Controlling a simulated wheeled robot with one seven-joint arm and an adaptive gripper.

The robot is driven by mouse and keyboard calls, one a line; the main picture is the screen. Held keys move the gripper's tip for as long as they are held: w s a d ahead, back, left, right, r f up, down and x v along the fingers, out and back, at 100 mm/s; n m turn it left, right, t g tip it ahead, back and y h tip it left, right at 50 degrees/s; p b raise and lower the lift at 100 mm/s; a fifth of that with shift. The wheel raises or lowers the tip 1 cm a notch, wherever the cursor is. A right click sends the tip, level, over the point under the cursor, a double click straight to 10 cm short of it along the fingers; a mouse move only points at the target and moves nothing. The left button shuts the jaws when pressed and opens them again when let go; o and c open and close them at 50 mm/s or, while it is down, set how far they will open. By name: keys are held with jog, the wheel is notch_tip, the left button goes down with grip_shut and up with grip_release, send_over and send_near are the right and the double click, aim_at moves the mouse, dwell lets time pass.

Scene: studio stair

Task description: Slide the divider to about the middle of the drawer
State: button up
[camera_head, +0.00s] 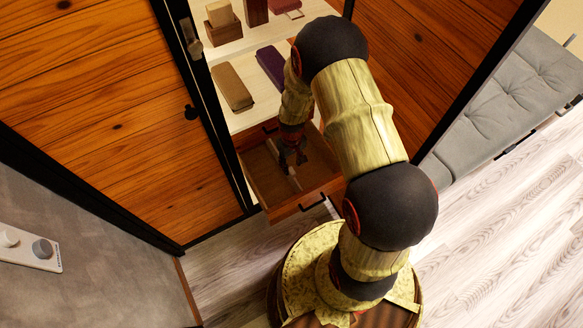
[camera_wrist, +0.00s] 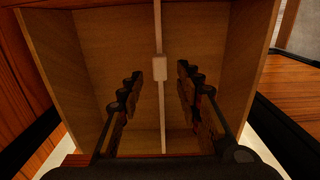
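The wooden drawer (camera_head: 312,197) is pulled out below the shelves in the head view. Its inside fills most of the wrist view (camera_wrist: 240,60). The divider (camera_wrist: 161,115) is a thin pale strip with a small whitish block (camera_wrist: 160,68) on it. In the wrist view it runs up the picture near the middle of the drawer. In the head view part of the divider (camera_head: 283,163) shows beside my gripper (camera_head: 292,158). In the wrist view my gripper (camera_wrist: 158,100) is open, with one finger on each side of the divider and a visible gap on both sides. Whether the fingertips touch the drawer floor is unclear.
Above the drawer, a brown case (camera_head: 232,88) and a dark purple case (camera_head: 271,65) lie on a pale shelf. Wooden cabinet panels (camera_head: 110,90) flank the shelves. A black drawer handle (camera_head: 313,203) sticks out in front. A grey cushioned seat (camera_head: 500,95) stands at right.

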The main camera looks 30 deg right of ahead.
notch_tip(320, 180, up, 8)
jog(key=shift+s, duration=0.1)
dwell(0.7)
jog(key=s+a+r+t, duration=0.2)
jog(key=s+r, duration=0.3)
jog(key=r, duration=0.8)
jog(key=s+a+r+t+p, duration=0.1)
jog(key=s+a+r, duration=0.3)
jog(key=r, duration=0.9)
jog(key=s+a+r+t, duration=0.2)
jog(key=s+r, duration=0.6)
jog(key=r, duration=0.5)
jog(key=shift+a+r+t+p, duration=0.2)
jog(key=shift+a+t+p, duration=0.1)
jog(key=shift+a+p, duration=0.15)
